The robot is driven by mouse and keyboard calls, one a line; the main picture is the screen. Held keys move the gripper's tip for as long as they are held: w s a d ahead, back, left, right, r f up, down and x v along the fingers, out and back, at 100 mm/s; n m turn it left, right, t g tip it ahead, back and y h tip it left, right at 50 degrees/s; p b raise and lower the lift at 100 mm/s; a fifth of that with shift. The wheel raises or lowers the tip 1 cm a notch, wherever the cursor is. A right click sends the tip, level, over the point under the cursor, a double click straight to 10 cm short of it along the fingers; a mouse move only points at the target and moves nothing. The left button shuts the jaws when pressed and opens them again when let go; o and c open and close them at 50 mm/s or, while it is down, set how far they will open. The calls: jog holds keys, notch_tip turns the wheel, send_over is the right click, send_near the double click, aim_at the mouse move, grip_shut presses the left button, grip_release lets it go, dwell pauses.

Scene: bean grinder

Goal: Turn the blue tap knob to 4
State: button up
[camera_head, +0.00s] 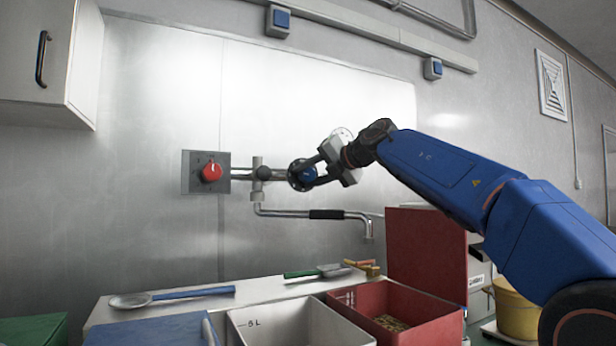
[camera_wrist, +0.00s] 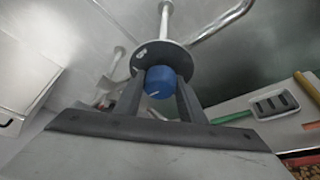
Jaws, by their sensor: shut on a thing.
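The blue tap knob (camera_head: 309,174) sits in front of a round dial plate at the right end of the wall tap's pipe. My gripper (camera_head: 306,173) reaches it from the right and is shut on the knob. In the wrist view the blue knob (camera_wrist: 160,81) is between my two dark fingers (camera_wrist: 158,88), with the dial plate (camera_wrist: 163,56) behind it. A short white mark shows on the knob's face. The numbers on the dial are too small to read, so the knob's setting cannot be told.
A red knob (camera_head: 211,171) on a square plate is at the tap's left end. The spout (camera_head: 325,214) bends below. On the counter (camera_head: 262,290) lie a blue-handled ladle (camera_head: 170,296) and a green-handled scoop (camera_head: 318,271). A white bin (camera_head: 250,330) and a red bin (camera_head: 440,325) stand in front.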

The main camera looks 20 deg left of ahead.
jog(key=shift+f, duration=0.15)
jog(key=o, duration=1)
jog(key=shift+o, duration=0.2)
jog(key=shift+s+d+r, duration=0.15)
jog(key=shift+d+r, duration=0.1)
jog(key=shift+d, duration=0.1)
jog(key=v, duration=1.6)
jog(key=shift+d, duration=0.25)
jog(key=shift+s+r, duration=0.1)
jog(key=shift+r, duration=0.05)
